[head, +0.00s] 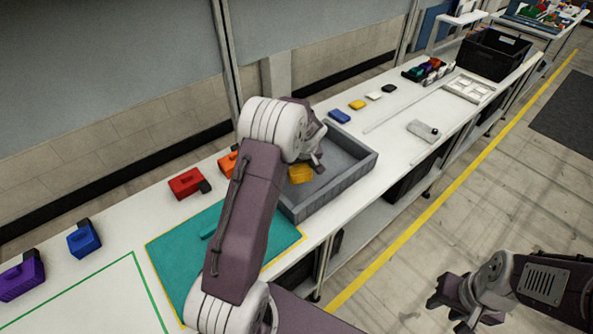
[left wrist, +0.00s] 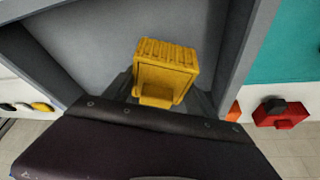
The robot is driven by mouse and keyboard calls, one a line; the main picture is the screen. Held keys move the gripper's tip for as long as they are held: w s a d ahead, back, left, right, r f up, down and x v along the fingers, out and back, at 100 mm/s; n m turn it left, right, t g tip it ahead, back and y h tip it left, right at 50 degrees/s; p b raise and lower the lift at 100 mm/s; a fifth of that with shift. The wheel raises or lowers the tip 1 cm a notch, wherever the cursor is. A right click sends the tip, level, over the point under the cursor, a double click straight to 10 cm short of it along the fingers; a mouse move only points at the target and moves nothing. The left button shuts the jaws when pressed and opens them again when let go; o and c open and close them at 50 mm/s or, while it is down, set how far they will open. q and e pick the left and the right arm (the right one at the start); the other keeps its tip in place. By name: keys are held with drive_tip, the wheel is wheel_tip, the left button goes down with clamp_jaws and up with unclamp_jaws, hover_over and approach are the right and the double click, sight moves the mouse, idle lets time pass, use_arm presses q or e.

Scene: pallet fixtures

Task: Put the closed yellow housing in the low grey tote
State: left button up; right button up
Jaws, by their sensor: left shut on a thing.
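The yellow housing (head: 299,174) is over the low grey tote (head: 340,188), within its walls in the head view. In the left wrist view the closed housing (left wrist: 166,68) is between my fingers, with the tote's grey floor and wall (left wrist: 245,45) behind it. My left gripper (head: 308,166) is shut on the housing; my forearm partly hides the tote's near left side. I cannot tell if the housing touches the tote floor. My right gripper (head: 448,313) is open and empty over the floor at lower right, away from the bench.
A teal mat (head: 185,250) lies left of the tote. Red (head: 186,183), orange (head: 228,163), blue (head: 83,239) and purple (head: 22,278) housings stand along the bench. Small coloured pieces (head: 357,104), a grey part (head: 423,130) and a black crate (head: 492,54) are further right.

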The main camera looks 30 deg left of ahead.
use_arm(q)
drive_tip(key=shift+w+a+f, duration=0.1)
drive_tip(key=shift+a+f, duration=0.2)
drive_tip(key=shift+a, duration=0.25)
drive_tip(key=shift+w+a+f, duration=0.1)
drive_tip(key=shift+a+f, duration=0.2)
drive_tip(key=shift+a, duration=0.2)
wheel_tip(320, 180, down, 4)
drive_tip(key=shift+d+r, duration=0.1)
drive_tip(key=shift+r, duration=0.1)
drive_tip(key=shift+w+f, duration=0.1)
drive_tip(key=shift+f, duration=0.3)
drive_tip(key=o, duration=1.6)
drive_tip(key=shift+c, duration=0.2)
